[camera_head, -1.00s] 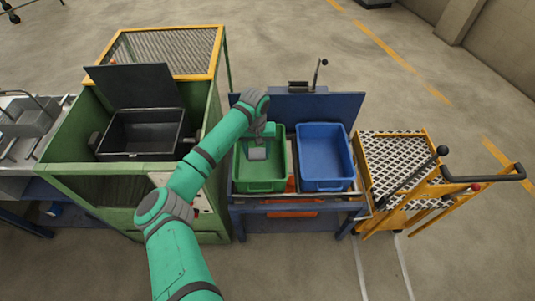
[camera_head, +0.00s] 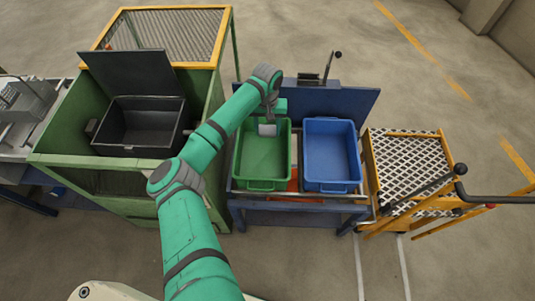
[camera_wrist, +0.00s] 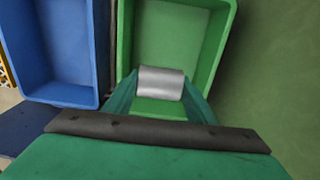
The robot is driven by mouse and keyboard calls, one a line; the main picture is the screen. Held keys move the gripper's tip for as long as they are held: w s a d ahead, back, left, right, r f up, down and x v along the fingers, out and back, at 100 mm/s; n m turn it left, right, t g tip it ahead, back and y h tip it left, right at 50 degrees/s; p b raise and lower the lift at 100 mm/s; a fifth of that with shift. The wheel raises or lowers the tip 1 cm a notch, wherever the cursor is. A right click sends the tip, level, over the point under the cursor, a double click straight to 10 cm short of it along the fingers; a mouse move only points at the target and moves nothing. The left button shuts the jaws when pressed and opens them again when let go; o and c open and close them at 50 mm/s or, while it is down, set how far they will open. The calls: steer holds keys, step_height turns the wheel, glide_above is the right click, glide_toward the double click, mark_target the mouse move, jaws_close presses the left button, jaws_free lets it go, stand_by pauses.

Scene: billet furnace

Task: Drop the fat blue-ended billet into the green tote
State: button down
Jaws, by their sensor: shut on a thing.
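The green tote (camera_head: 265,185) stands on a blue bench, left of a blue tote (camera_head: 331,186). My gripper (camera_head: 268,119) is over the far part of the green tote. It is shut on a short, thick grey metal billet (camera_head: 267,129), which also shows between the fingers in the wrist view (camera_wrist: 161,83). No blue end shows on the billet from these angles. The billet appears above the tote floor, though its exact height is hard to tell. The visible floor of the green tote (camera_wrist: 170,35) is bare.
A green furnace frame with an open-lidded black box (camera_head: 140,127) stands to the left. A yellow cart with a mesh top (camera_head: 408,165) and a black handle stands to the right. The blue tote is empty. A blue back panel rises behind the totes.

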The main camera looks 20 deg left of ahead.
step_height(320, 180, down, 2)
steer(key=shift+w+f, duration=0.1)
steer(key=shift+f, duration=0.15)
steer(key=shift+d+f, duration=0.15)
steer(key=shift+f, duration=0.5)
steer(key=shift+a+f, duration=0.2)
steer(key=shift+f, duration=0.1)
steer(key=shift+a, duration=0.1)
steer(key=c, duration=1.2)
jaws_free()
steer(key=o, duration=0.5)
steer(key=shift+s, duration=0.2)
step_height(320, 180, up, 11)
steer(key=shift+f, duration=0.1)
